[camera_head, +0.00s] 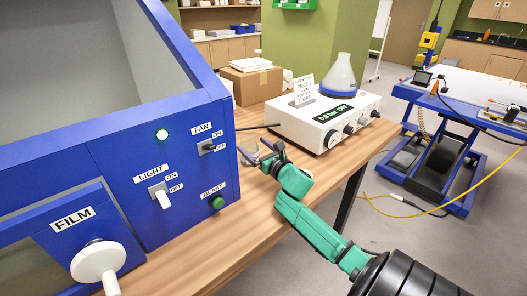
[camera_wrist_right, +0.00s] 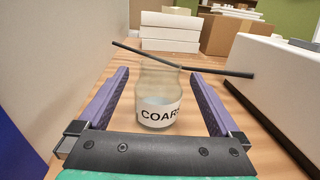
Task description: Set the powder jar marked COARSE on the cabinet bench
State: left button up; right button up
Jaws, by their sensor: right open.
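The glass jar marked COARSE (camera_wrist_right: 158,98), part-filled with pale powder and wearing a white label, stands upright on the wooden bench in the right wrist view. My right gripper (camera_wrist_right: 160,74) is open, with its two purple fingers either side of the jar and a gap on each side. In the head view my right gripper (camera_head: 262,155) is beside the blue cabinet's (camera_head: 120,160) control panel; I cannot make out the jar there. The label's last letters are partly cut off by the jar's curve. My left gripper is not in view.
A white control box (camera_head: 300,125) carrying a card and a conical flask (camera_head: 340,78) stands right of my gripper. A dark cable (camera_wrist_right: 220,72) crosses at the jar's upper part. Cardboard boxes (camera_head: 252,82) stand behind. The bench front (camera_head: 225,235) is clear.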

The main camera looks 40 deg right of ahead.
jog(key=s, duration=0.3)
jog(key=s+b, duration=0.1)
jog(key=s, duration=0.3)
jog(key=s+a, duration=0.1)
jog(key=s, duration=0.2)
jog(key=shift+s+a, duration=0.1)
jog(key=shift+s, duration=0.4)
